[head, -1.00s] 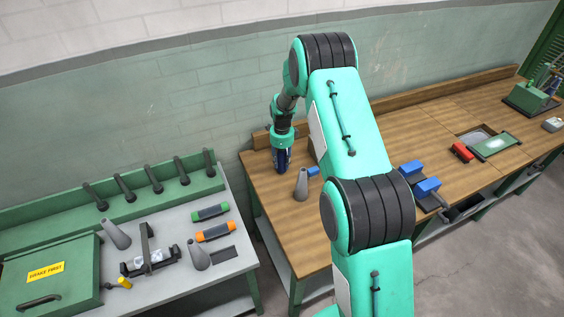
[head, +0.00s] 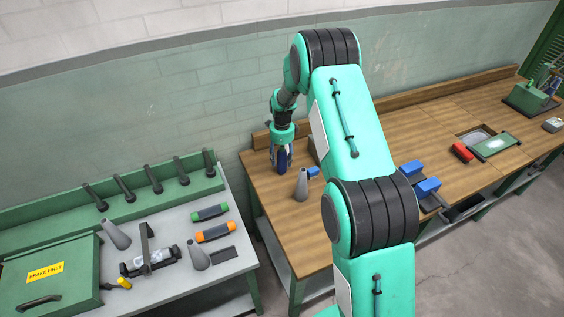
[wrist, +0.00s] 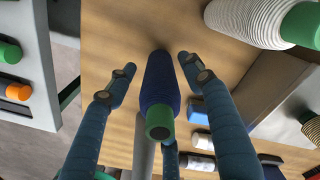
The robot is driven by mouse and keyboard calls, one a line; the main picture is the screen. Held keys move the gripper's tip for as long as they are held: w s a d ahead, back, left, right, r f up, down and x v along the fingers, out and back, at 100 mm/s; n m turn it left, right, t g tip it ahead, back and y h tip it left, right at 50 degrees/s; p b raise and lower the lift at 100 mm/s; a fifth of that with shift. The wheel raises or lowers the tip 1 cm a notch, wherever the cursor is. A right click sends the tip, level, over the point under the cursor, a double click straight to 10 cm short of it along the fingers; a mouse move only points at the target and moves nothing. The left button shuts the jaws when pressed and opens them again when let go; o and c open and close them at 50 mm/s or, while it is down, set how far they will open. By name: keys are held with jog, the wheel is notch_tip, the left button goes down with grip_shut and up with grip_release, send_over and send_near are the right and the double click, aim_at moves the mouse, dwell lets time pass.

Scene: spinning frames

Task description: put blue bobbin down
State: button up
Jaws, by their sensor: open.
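The blue bobbin (wrist: 160,90), a ribbed dark blue cone with a green end, is between the fingers of my gripper (wrist: 155,64) in the wrist view. The fingers are open, with a gap on each side of it. Its far end appears to meet the wooden bench (wrist: 120,35). In the head view my gripper (head: 282,168) is low over the left end of the wooden bench (head: 262,166). Its dark blue fingers largely hide the bobbin there.
A grey cone (head: 302,186) and a small blue block (head: 313,171) stand close to the right of my gripper. A grey-topped table (head: 215,265) with tools is at the left.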

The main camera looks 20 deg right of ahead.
aim_at(282, 147)
notch_tip(282, 147, up, 10)
jog(key=shift+f, duration=0.1)
dwell(0.4)
dwell(0.5)
jog(key=shift+r, duration=0.3)
jog(key=s+a+r+n+t, duration=0.1)
jog(key=s+a+r+n, duration=0.2)
jog(key=s+r, duration=0.45)
jog(key=s+a+r+n+t, duration=0.1)
jog(key=s+a+r+n, duration=0.25)
jog(key=r, duration=0.65)
jog(key=s+a+r+n+t, duration=0.1)
jog(key=s+a+r+n, duration=0.25)
jog(key=s+r, duration=0.4)
jog(key=s+a+r+n+t, duration=0.1)
jog(key=s+n, duration=0.3)
jog(key=s, duration=0.6)
jog(key=s+a+r+n, duration=0.3)
jog(key=s+r+n, duration=0.1)
jog(key=s, duration=0.5)
jog(key=s+a+r+n+t, duration=0.1)
jog(key=s+n, duration=0.4)
jog(key=s, duration=0.5)
jog(key=shift+s+a+r+n+t, duration=0.3)
jog(key=shift+s+a+r+n, duration=0.15)
jog(key=shift+r, duration=0.35)
jog(key=shift+w+f, duration=0.1)
jog(key=shift+f, duration=0.05)
